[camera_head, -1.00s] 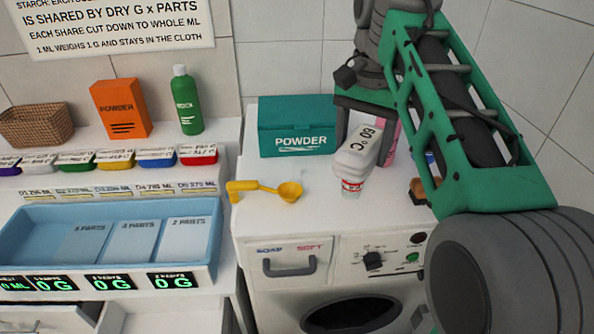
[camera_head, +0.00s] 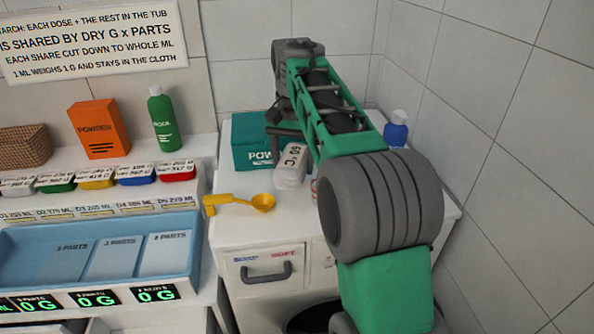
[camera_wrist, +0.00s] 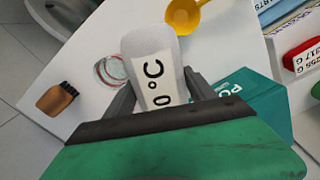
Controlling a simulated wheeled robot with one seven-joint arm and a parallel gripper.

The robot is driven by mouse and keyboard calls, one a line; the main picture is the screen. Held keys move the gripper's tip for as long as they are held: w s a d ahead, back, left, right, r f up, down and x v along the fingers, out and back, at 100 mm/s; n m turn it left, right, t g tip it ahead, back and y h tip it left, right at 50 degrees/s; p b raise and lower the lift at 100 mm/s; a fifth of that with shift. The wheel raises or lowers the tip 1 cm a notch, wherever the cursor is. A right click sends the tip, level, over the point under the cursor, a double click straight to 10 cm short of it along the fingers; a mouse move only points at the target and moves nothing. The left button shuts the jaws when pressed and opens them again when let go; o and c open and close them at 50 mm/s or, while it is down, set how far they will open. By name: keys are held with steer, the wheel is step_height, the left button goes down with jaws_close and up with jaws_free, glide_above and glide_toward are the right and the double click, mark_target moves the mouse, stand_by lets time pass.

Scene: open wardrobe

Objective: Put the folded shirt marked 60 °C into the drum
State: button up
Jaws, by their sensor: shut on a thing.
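The folded white shirt with the 60 °C label (camera_head: 291,163) is above the top of the washing machine, partly behind my arm in the head view. In the wrist view the shirt (camera_wrist: 153,68) sits between the fingers of my gripper (camera_wrist: 160,98), with part of its label showing. My gripper is shut on it; in the head view my arm hides most of the fingers. The drum opening (camera_head: 312,317) shows as a dark round edge at the bottom of the head view, largely covered by my arm.
A yellow scoop (camera_head: 240,202) lies on the machine top near its front left. A teal powder box (camera_head: 250,143) stands behind it, and a blue bottle (camera_head: 396,130) at the back right. A brown brush (camera_wrist: 57,98) shows in the wrist view. The soap drawer (camera_head: 264,270) is closed.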

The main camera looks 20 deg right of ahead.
mark_target(296, 164)
steer(key=w+f, duration=0.1)
steer(key=d+f, duration=0.1)
steer(key=shift+w+d+f+p, duration=0.2)
steer(key=shift+w+f+p, duration=0.1)
steer(key=shift+w+f, duration=0.1)
steer(key=shift+w+d+f+p, duration=0.15)
steer(key=shift+f+p, duration=0.3)
steer(key=shift+f, duration=1.3)
steer(key=shift+f, duration=0.1)
steer(key=o, duration=1)
steer(key=shift+f, duration=0.1)
steer(key=shift+c, duration=0.2)
steer(key=o, duration=0.5)
steer(key=shift+c, duration=0.2)
